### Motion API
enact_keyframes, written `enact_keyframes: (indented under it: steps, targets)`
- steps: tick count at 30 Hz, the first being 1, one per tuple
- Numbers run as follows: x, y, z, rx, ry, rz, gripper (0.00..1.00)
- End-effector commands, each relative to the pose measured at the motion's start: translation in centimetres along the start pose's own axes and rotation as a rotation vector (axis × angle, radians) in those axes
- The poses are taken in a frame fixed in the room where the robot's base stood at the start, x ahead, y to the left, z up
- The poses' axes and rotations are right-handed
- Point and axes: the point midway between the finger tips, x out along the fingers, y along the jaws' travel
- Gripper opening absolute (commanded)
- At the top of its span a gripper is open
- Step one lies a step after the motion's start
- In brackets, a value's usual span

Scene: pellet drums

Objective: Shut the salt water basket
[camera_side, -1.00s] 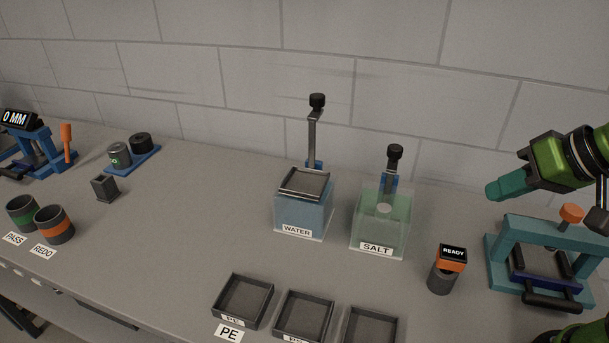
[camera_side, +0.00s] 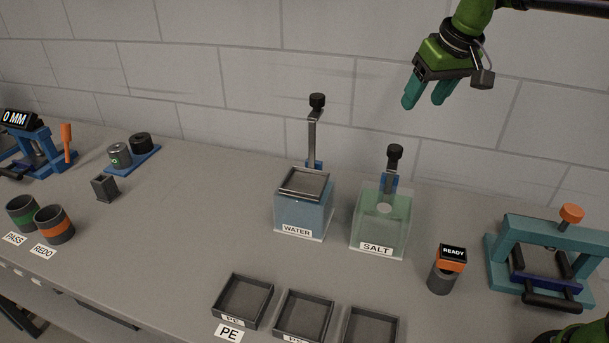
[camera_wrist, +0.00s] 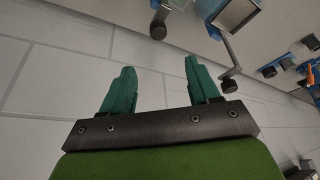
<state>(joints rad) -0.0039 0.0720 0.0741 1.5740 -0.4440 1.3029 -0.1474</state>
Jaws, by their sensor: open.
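The salt basket itself is hard to make out through the tank. My gripper (camera_side: 423,103) is open and empty, in the air above and slightly right of the salt knob, apart from it. Its teal fingers also show spread in the wrist view (camera_wrist: 158,78).
The water tank (camera_side: 301,216) stands left of the salt tank, with a square frame at its top and a taller knobbed lever (camera_side: 317,101). A READY device (camera_side: 441,278) and a teal press (camera_side: 508,243) stand to the right. Dark trays (camera_side: 243,301) lie in front.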

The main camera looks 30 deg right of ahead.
Motion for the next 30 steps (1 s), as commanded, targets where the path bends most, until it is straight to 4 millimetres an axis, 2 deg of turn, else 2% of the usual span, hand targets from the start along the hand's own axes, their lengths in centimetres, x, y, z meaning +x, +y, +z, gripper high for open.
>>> enact_keyframes:
  steps: [2, 7, 21, 27, 30]
  targets:
    - [-0.4, 0.2, -0.2, -0.006, 0.002, 0.008, 0.61]
    - [1.4, 0.2, 0.1, -0.01, -0.009, 0.009, 0.61]
    - [11.5, 0.2, 0.2, -0.009, -0.01, 0.007, 0.61]
    - [14.7, 0.2, 0.1, -0.009, -0.007, 0.006, 0.61]
    - [15.7, 0.3, 0.1, -0.009, -0.006, 0.006, 0.61]
